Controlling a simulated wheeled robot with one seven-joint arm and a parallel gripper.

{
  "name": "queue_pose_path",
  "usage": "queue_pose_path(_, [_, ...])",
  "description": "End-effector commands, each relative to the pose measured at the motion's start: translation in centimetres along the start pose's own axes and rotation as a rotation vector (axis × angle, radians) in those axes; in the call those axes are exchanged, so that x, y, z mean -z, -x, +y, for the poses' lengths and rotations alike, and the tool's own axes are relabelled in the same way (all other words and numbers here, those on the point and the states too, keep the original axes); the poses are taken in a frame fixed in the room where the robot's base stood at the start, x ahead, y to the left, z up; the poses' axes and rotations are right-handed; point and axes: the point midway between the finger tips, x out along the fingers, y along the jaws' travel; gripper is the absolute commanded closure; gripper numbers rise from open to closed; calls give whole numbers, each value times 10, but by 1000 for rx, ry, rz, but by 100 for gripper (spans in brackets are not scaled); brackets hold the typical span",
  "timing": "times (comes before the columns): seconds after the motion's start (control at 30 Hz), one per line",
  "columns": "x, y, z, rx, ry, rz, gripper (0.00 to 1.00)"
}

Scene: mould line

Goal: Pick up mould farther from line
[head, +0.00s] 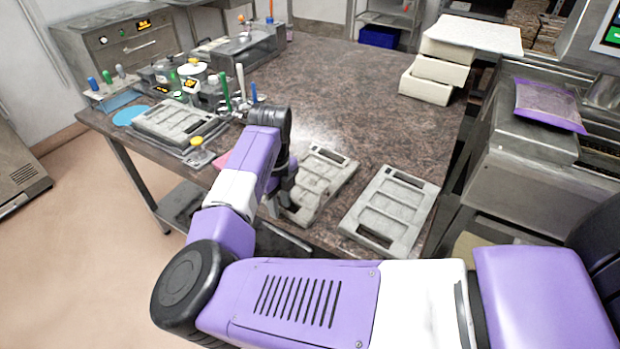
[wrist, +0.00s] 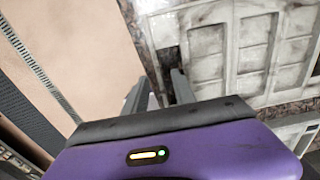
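A grey mould (head: 318,188) with shallow rectangular recesses lies on the stone-topped table near its front edge, partly hidden by my arm. A second, similar mould (head: 392,208) lies to its right, closer to the metal machine. My gripper (head: 278,205) is low at the left end of the first mould, mostly hidden in the head view. In the wrist view my gripper (wrist: 160,88) has its fingers apart, one on each side of that mould's (wrist: 240,48) rim. The right finger is at the dark slot; contact with the rim cannot be told.
Another grey mould (head: 172,121) lies at the table's left, among bottles and coloured-handled tools. White blocks (head: 438,72) are stacked at the back right. A metal machine (head: 530,170) with a purple bag (head: 550,105) stands at the right. The table's middle is clear.

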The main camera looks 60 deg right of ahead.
Motion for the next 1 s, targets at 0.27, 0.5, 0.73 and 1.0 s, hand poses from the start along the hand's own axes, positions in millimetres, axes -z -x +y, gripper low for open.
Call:
queue_pose_path(0.27, [0, 0, 0, 0, 0, 0, 100])
queue_pose_path(0.5, [0, 0, 0, 0, 0, 0, 100])
queue_pose_path(0.73, [0, 0, 0, 0, 0, 0, 100])
queue_pose_path(1.0, [0, 0, 0, 0, 0, 0, 100])
